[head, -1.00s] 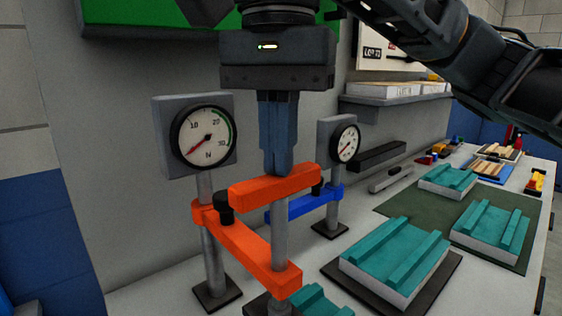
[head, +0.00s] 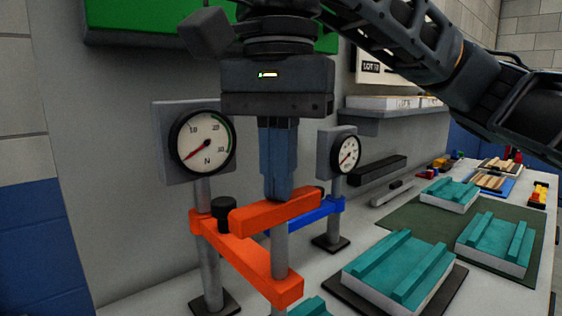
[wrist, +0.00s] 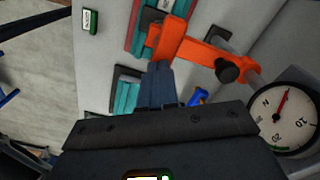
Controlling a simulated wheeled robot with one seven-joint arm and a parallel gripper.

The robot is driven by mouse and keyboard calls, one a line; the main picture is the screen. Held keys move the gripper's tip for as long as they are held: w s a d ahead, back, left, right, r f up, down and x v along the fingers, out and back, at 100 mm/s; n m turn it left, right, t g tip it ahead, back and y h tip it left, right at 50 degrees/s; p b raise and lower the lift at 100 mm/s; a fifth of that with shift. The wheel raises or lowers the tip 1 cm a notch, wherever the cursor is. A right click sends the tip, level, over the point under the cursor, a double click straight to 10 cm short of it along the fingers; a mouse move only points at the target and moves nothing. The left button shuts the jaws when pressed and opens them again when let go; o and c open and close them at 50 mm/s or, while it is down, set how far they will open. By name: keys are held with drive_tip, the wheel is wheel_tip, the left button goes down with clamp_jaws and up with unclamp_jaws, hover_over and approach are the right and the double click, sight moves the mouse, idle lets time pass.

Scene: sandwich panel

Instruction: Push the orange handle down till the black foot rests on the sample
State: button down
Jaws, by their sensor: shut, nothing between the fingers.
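The orange handle (head: 262,215) is a bar across the top of a grey rod, above the orange bracket arm (head: 245,258). My gripper (head: 279,197) is shut and empty, pointing down, with its fingertips at the handle's top; they seem to touch it. In the wrist view my fingers (wrist: 157,85) reach up to the orange parts (wrist: 168,38). Part of a teal-topped sample (head: 308,308) shows at the bottom edge under the press. The black foot is out of sight, so its contact with the sample cannot be told. The dial's (head: 203,142) red needle points lower left.
A second press with a blue arm (head: 318,212) and its own dial (head: 346,153) stands just behind. A black knob (head: 226,208) sits on the orange bracket. Other teal samples (head: 400,275) lie to the right. The wall is close behind on the left.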

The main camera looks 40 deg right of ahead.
drive_tip(key=shift+f+b, duration=0.65)
drive_tip(key=shift+f, duration=0.15)
idle(0.4)
drive_tip(key=shift+r+p, duration=1.45)
drive_tip(key=shift+r, duration=1.65)
